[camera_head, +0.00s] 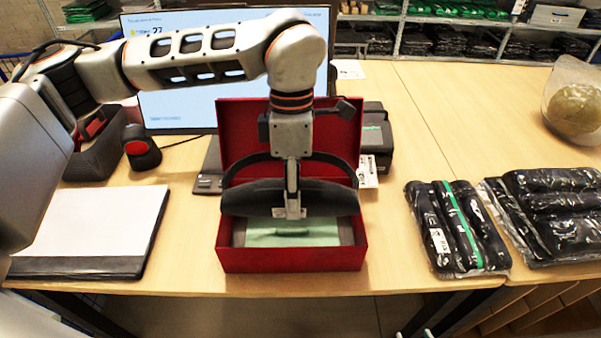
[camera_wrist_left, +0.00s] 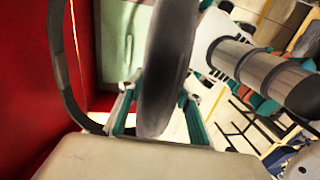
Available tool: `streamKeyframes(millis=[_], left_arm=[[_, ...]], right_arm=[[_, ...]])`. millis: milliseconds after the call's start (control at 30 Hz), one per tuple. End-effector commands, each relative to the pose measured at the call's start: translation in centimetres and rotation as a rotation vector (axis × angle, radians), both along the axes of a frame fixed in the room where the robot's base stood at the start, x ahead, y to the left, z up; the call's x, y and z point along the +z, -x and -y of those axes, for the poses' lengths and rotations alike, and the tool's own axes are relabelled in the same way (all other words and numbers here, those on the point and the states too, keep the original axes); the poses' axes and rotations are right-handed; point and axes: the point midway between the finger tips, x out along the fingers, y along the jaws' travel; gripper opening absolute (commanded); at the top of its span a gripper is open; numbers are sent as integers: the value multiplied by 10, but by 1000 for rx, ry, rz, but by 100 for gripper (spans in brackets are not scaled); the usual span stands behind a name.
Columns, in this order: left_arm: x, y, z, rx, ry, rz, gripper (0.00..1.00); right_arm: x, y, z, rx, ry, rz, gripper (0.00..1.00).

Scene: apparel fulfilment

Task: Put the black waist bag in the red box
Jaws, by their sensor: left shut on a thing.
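The open red box (camera_head: 291,260) stands on the table, its lid raised at the back. A pale green item (camera_head: 270,236) lies inside it. My left gripper (camera_head: 292,208) is shut on the black waist bag (camera_head: 335,199) and holds it over the box opening. The bag hangs level, its strap looping up on both sides of the gripper. In the left wrist view the bag (camera_wrist_left: 166,70) is pinched between the fingers (camera_wrist_left: 155,115), with the red box wall (camera_wrist_left: 25,90) at the left. My right gripper is in neither view.
A monitor (camera_head: 180,100) stands behind the box. A white pad (camera_head: 95,222) lies at the left, beside a dark bin (camera_head: 97,160). Plastic-wrapped black packages (camera_head: 458,228) lie right of the box. A clear bag with a round item (camera_head: 574,108) is at the far right.

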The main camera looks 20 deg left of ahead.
Motion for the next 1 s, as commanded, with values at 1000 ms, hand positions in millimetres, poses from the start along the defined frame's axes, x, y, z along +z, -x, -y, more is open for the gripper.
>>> streamKeyframes(millis=[1000], left_arm=[[-113,1,1,20,-2,-4,3]], right_arm=[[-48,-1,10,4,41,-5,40]])
